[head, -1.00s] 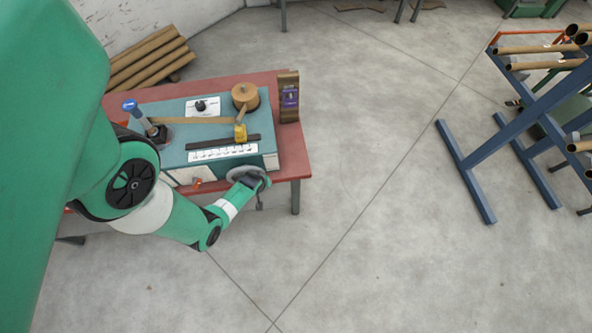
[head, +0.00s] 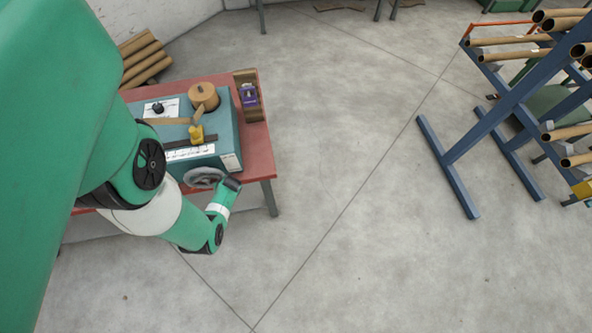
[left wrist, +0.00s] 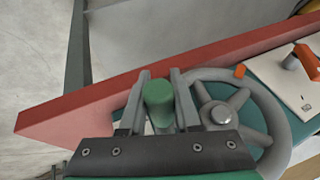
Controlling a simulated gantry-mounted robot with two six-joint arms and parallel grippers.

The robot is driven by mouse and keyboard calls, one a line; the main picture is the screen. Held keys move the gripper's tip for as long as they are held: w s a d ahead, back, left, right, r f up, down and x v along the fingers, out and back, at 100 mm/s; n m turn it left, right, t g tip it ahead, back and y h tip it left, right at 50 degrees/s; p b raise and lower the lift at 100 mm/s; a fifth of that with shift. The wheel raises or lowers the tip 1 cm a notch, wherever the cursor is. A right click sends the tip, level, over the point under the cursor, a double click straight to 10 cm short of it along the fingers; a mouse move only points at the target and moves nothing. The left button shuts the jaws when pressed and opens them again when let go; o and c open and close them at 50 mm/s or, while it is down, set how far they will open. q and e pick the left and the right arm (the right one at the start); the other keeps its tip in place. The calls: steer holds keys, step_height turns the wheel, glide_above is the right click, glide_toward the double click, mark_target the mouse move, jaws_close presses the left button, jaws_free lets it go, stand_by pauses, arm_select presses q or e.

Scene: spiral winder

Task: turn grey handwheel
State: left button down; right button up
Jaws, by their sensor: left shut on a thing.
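The grey handwheel (head: 203,177) is on the front side of the teal winder (head: 226,139), near its right end. In the left wrist view the grey handwheel (left wrist: 262,121) shows spokes, a round hub and an orange mark on its rim. My left gripper (left wrist: 160,88) is shut on the wheel's green handle (left wrist: 158,103), with one finger on each side of it. In the head view my left wrist lies at the wheel's right side and hides the handle. My right gripper is in neither view.
The winder stands on a red table (head: 259,153), with a brown cardboard roll (head: 203,95) and a yellow part (head: 196,134) on top. A box with a purple item (head: 249,95) stands at the table's right. A blue rack (head: 447,166) holds tubes at the right. The floor between is clear.

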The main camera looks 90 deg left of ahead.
arm_select(q)
steer(key=shift+a, duration=0.1)
steer(key=c, duration=0.6)
jaws_free()
steer(key=shift+r, duration=0.1)
steer(key=p+v, duration=0.3)
steer(key=v, duration=0.3)
steer(key=shift+r, duration=0.3)
steer(key=p+v, duration=0.5)
steer(key=p, duration=0.1)
steer(key=shift+w+f, duration=0.1)
steer(key=shift+f, duration=0.05)
